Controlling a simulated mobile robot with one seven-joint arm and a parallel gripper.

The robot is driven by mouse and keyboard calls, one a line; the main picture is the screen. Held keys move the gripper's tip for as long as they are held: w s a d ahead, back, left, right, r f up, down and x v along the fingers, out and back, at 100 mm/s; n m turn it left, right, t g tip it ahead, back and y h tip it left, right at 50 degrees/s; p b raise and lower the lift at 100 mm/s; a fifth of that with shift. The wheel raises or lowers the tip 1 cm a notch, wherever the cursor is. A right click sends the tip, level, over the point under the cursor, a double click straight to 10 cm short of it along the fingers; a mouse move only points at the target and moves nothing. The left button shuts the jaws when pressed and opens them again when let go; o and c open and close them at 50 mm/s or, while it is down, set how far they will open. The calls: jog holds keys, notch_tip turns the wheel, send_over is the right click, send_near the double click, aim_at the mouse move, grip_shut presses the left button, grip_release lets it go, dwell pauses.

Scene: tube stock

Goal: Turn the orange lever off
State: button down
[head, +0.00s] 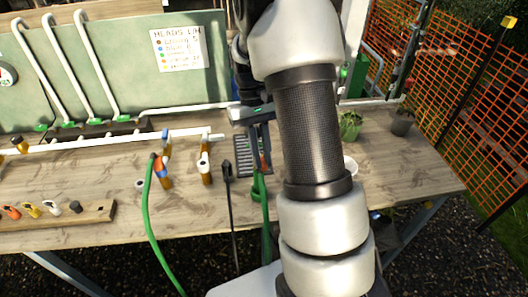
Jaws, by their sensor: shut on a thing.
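My gripper (260,150) is over the bench, fingers down, beside the dark slotted grate. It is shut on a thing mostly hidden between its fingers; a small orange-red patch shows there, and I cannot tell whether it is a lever. A green hose (265,205) hangs just below. Another tap has a white lever (204,158). I cannot clearly make out an orange lever on either tap.
A wooden block (90,214) with orange, yellow, white and black pieces lies at the left. A white pipe (100,146) runs along the bench. A black wand (228,178) stands left of my gripper. Potted plants (350,122) stand at the right. My arm covers the middle.

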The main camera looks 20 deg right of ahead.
jog(key=shift+w+a+m+y, duration=0.1)
jog(key=shift+a+m+y, duration=0.1)
jog(key=shift+m, duration=0.35)
jog(key=shift+a+m+y, duration=0.1)
jog(key=shift+m+y, duration=0.1)
jog(key=shift+m, duration=0.35)
jog(key=c, duration=1.7)
grip_release()
jog(key=shift+r, duration=0.1)
jog(key=shift+v, duration=8.65)
